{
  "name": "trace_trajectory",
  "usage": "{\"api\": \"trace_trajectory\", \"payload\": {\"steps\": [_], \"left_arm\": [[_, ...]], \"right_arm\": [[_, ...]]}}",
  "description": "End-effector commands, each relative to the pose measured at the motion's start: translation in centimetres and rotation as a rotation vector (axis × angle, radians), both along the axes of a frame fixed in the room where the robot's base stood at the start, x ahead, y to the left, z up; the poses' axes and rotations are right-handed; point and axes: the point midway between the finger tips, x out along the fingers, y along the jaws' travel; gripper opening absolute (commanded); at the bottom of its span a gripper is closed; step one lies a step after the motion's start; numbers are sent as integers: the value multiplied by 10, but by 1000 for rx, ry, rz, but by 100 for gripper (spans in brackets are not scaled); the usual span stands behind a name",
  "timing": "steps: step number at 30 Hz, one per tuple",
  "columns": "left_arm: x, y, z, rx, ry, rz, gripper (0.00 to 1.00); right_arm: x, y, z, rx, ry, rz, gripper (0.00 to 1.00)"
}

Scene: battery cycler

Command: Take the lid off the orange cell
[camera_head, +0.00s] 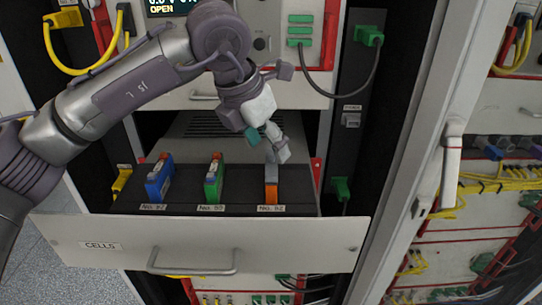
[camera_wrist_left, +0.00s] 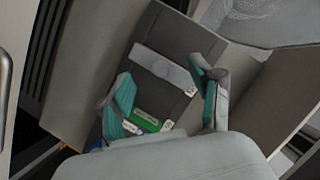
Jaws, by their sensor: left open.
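The orange cell (camera_head: 271,192) stands upright in the right slot of the black rack in the open drawer. A grey lid (camera_head: 271,173) covers its top. A long grey strip (camera_wrist_left: 162,68), which looks like this lid from above, shows in the left wrist view beyond the fingers. My left gripper (camera_head: 278,154) is above the orange cell, its fingers close over the lid and partly overlapping it. In the left wrist view my left gripper (camera_wrist_left: 164,95) has its teal-padded fingers spread, with nothing held. Whether a finger touches the lid I cannot tell. My right gripper is out of view.
A blue cell (camera_head: 159,179) and a green cell (camera_head: 214,180) stand left of the orange one in the rack (camera_head: 240,200). The drawer front (camera_head: 300,245) has a handle. Red-framed panels and a green-plugged cable (camera_head: 369,36) surround the drawer. A cabinet door edge stands at right.

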Motion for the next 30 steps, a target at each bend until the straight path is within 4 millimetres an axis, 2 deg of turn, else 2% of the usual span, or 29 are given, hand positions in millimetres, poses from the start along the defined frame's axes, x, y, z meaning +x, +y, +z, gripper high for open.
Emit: {"api": "trace_trajectory", "payload": {"steps": [1,6,14,21,30], "left_arm": [[1,-4,-4,0,4,-2,65],[6,-9,-24,-1,2,-1,65],[8,-9,-27,-1,-1,0,65],[7,-9,-27,-1,1,0,28],[7,-9,-28,1,3,-2,25]], "right_arm": [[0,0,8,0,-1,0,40],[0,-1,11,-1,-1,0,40],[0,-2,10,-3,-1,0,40],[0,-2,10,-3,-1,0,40],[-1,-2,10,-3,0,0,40]]}}
